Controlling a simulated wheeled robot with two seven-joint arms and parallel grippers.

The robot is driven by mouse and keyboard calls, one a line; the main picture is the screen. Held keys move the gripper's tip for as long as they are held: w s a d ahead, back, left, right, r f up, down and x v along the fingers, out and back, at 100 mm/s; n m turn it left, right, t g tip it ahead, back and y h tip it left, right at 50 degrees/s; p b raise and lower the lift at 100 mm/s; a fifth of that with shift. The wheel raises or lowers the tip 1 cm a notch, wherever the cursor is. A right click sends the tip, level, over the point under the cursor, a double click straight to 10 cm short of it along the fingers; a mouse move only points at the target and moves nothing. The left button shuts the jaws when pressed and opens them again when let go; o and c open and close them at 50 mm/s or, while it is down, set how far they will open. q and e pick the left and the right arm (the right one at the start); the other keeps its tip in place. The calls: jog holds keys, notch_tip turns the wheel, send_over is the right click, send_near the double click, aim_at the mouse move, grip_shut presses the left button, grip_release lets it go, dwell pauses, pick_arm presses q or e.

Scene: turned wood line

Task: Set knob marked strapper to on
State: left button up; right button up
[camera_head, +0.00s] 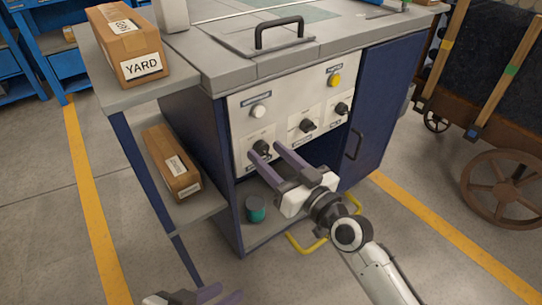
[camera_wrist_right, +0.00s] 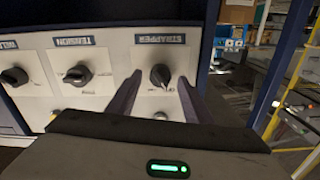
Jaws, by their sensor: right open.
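The strapper knob (camera_head: 262,148) is a black knob at the lower left of the white control panel (camera_head: 291,92). In the right wrist view its label, STRAPPER, appears upside down above the knob (camera_wrist_right: 160,75); the position marks are too small to read surely. My right gripper (camera_head: 265,153) is open, with its purple fingers pointing at the panel and one on each side of this knob. In the right wrist view the fingertips (camera_wrist_right: 159,82) flank the knob with gaps visible. My left gripper (camera_head: 222,293) is low at the bottom edge, partly cut off, away from the panel.
The tension knob (camera_wrist_right: 77,75) and another black knob (camera_wrist_right: 14,77) sit beside the strapper knob. A white button (camera_head: 258,112) and yellow button (camera_head: 334,80) are above. A shelf with a YARD box (camera_head: 130,50) stands left. A teal cylinder (camera_head: 255,209) sits below the panel.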

jog(key=c, duration=1.1)
jog(key=shift+o, duration=0.2)
